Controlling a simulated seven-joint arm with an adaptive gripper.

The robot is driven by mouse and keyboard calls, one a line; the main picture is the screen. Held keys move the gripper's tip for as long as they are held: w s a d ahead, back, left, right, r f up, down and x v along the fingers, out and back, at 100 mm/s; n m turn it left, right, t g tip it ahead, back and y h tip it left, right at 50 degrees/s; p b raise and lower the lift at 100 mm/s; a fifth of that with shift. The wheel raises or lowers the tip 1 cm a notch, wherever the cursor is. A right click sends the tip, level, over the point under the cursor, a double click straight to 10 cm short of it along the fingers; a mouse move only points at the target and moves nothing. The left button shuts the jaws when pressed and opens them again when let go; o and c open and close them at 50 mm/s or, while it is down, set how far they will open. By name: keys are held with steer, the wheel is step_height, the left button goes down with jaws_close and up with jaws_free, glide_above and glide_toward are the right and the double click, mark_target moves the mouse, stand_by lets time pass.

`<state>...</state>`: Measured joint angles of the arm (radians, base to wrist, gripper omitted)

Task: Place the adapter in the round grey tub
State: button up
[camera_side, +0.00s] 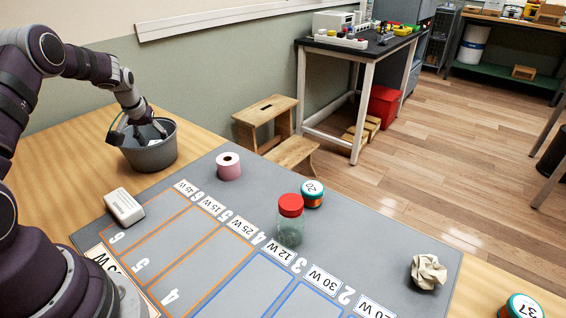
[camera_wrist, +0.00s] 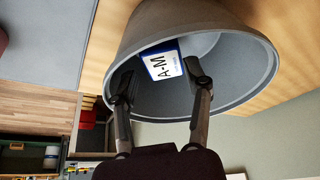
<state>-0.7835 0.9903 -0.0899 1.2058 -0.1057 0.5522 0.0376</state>
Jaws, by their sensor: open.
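The round grey tub (camera_side: 150,152) stands on the wooden table at the left in the side view. It fills the upper part of the wrist view (camera_wrist: 262,65). My gripper (camera_side: 139,130) reaches down into the tub's mouth. In the wrist view its two fingers (camera_wrist: 160,84) are spread apart. A dark-edged item with a white label reading "A-M" (camera_wrist: 163,64) shows inside the tub, between and beyond the fingertips. It may be the adapter, but its body is mostly hidden and I cannot tell whether a finger touches it.
A white box (camera_side: 124,206) lies on the grey mat (camera_side: 400,250) with marked lanes. A pink roll (camera_side: 229,166), a red-lidded jar (camera_side: 290,222), a teal-and-orange tin (camera_side: 312,194) and crumpled paper (camera_side: 428,271) also stand there.

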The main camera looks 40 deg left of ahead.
steer(key=s+d+r+m, duration=0.1)
steer(key=d+r, duration=0.4)
steer(key=r, duration=0.3)
steer(key=s+d+r+m, duration=0.1)
steer(key=s+d+r, duration=0.1)
steer(key=d+r, duration=0.45)
steer(key=s+d+m+t+h, duration=0.1)
steer(key=s+d+m, duration=0.2)
steer(key=s+d, duration=0.2)
steer(key=s+d+r+m+t+h, duration=0.1)
steer(key=s+d+m, duration=0.3)
steer(key=d, duration=0.7)
steer(key=shift+s+d+h, duration=0.25)
steer(key=shift+s+h, duration=0.35)
steer(key=shift+s, duration=0.1)
